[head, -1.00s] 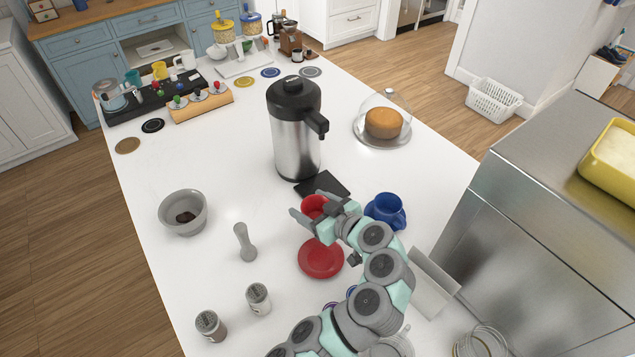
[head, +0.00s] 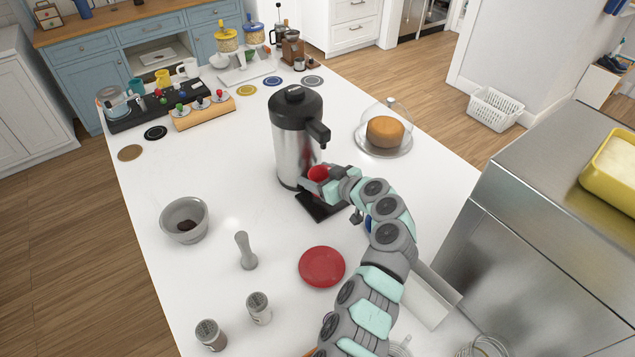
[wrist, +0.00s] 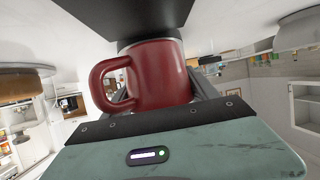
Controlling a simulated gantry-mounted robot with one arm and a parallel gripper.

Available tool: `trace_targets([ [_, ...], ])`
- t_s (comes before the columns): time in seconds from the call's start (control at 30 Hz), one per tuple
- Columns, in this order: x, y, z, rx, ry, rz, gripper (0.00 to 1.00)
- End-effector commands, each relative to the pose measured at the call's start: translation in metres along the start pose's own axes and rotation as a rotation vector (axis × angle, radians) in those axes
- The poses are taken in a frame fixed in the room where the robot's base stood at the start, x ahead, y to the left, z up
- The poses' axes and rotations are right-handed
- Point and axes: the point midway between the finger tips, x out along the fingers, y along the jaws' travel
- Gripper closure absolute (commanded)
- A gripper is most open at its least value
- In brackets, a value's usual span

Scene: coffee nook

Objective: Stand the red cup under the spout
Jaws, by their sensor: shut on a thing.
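The red cup (head: 318,173) is held in my gripper (head: 314,183), whose fingers are shut on it. In the wrist view the cup (wrist: 158,75) fills the middle, with its handle to the left. The steel dispenser (head: 292,150) stands on the counter, and its black spout (head: 319,134) juts right. The cup is just below the spout and above the black drip tray (head: 318,208). A black flat shape at the top of the wrist view looks like the tray (wrist: 150,18), close to the cup's base. I cannot tell whether they touch.
A red saucer (head: 322,267) lies in front of the tray. A domed cake (head: 385,131) stands to the right. A grey bowl (head: 184,220) and a grey tamper (head: 246,251) are to the left, with clear counter between.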

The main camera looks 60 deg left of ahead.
Motion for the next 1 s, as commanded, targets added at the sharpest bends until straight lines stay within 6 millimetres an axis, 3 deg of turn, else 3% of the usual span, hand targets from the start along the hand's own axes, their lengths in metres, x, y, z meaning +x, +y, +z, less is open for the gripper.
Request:
trace_targets([
  [0.23, 0.005, 0.005, 0.003, 0.004, 0.0, 0.004, 0.81],
  [0.47, 0.017, 0.003, 0.03, 0.005, -0.001, 0.001, 0.81],
  [0.83, 0.018, 0.004, 0.034, 0.002, 0.001, 0.003, 0.81],
  [0.87, 0.018, 0.004, 0.033, 0.002, 0.0, 0.003, 0.3],
  [1.0, 0.018, 0.004, 0.033, 0.002, 0.0, 0.003, 0.19],
])
